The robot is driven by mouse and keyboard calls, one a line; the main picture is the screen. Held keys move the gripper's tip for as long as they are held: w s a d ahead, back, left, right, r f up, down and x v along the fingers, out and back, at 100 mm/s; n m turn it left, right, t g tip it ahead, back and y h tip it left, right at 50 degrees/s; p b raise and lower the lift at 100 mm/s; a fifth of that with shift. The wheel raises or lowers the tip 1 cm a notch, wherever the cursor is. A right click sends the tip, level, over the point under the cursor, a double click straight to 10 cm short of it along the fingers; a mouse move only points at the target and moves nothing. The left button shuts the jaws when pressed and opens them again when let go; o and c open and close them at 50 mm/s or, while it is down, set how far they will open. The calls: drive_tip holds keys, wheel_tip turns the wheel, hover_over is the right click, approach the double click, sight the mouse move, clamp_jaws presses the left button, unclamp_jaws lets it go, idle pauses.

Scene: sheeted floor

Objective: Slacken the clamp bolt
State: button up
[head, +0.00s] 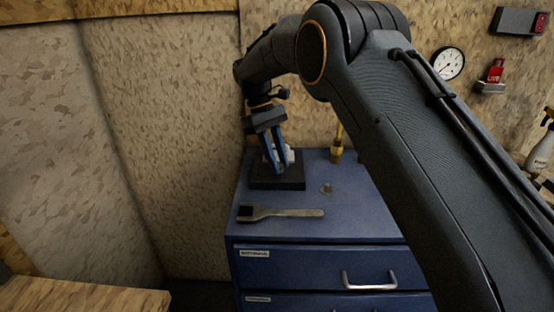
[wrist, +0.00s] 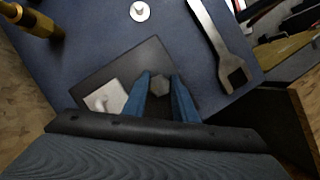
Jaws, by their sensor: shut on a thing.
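My gripper (head: 274,166) points down over a dark square base plate (head: 292,183) on the blue cabinet top. In the wrist view its two blue fingers (wrist: 161,88) stand on either side of a grey hexagonal bolt head (wrist: 160,85), the clamp bolt, and are shut on it. A pale block (wrist: 105,98) sits on the plate beside the fingers; in the head view it is partly hidden behind them (head: 290,155). An open-ended wrench (head: 285,213) lies flat on the cabinet top in front of the plate, apart from my gripper.
A brass fitting (head: 337,152) stands at the back of the cabinet top (head: 350,195). A small pale round piece (head: 326,188) lies right of the plate. A gauge (head: 448,63) and a red "LIVE" device (head: 495,72) are on the back wall. A bottle (head: 541,155) stands far right.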

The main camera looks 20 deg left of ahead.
drive_tip(key=shift+n, duration=0.5)
drive_tip(key=shift+t, duration=0.3)
drive_tip(key=o, duration=1)
drive_tip(key=shift+o, duration=0.2)
drive_tip(key=shift+r, duration=0.1)
drive_tip(key=s+b+v, duration=0.1)
drive_tip(key=v, duration=0.6)
drive_tip(key=shift+w+a+r+b, duration=0.2)
drive_tip(key=shift+w+r+b, duration=0.15)
drive_tip(key=shift+w, duration=0.2)
drive_tip(key=shift+d+f, duration=0.1)
